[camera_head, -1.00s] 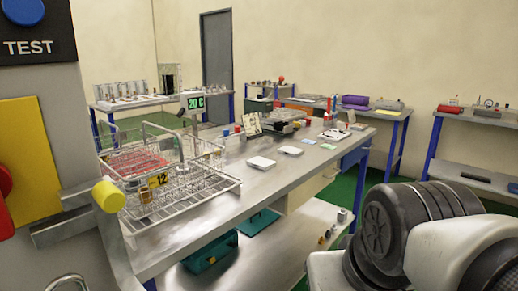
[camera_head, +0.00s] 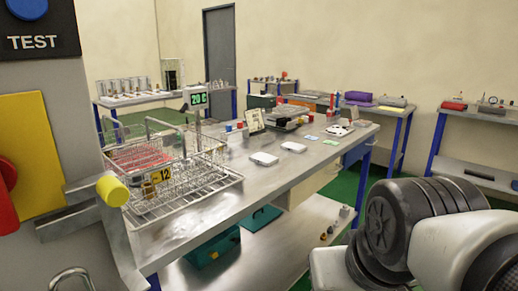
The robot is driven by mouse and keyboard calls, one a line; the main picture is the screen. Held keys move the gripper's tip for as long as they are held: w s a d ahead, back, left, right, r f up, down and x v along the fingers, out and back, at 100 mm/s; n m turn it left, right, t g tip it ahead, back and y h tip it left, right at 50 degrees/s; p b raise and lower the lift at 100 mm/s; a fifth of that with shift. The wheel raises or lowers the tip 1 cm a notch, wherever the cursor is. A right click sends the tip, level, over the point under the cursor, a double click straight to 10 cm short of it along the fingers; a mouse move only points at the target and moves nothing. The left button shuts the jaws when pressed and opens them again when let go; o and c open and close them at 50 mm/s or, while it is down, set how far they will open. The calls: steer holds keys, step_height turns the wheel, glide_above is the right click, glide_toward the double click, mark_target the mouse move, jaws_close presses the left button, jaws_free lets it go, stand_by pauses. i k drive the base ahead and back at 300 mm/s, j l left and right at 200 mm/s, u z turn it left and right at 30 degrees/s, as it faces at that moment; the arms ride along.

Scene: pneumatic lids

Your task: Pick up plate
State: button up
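Two small, flat white pieces that look like plates lie on the metal workbench (camera_head: 222,205). The nearer plate (camera_head: 264,159) is left of the farther plate (camera_head: 294,147), and they lie apart. I cannot tell which one the task names. A white and black part of my arm fills the lower right corner, well to the right of the plates. My gripper's fingers do not show, so I cannot see whether it holds anything.
A wire basket on a rack (camera_head: 190,190) stands at the bench's left, by a green display (camera_head: 199,98). A small sign (camera_head: 255,119) stands behind the plates. A grey cabinet with a yellow panel (camera_head: 33,155) blocks the left. Green cases (camera_head: 212,247) lie on the lower shelf.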

mark_target(267, 160)
steer(key=k, duration=0.25)
steer(key=k+u, duration=0.2)
steer(key=u, duration=0.25)
steer(key=k+j+u, duration=0.1)
steer(key=u, duration=0.3)
steer(key=i+l+u, duration=0.1)
steer(key=l+u, duration=0.25)
steer(key=i+l+u, duration=0.1)
steer(key=u, duration=0.2)
steer(key=i+l, duration=0.1)
steer(key=l, duration=0.3)
steer(key=i+l, duration=0.15)
steer(key=l, duration=0.25)
steer(key=i+l, duration=0.1)
steer(key=l, duration=0.3)
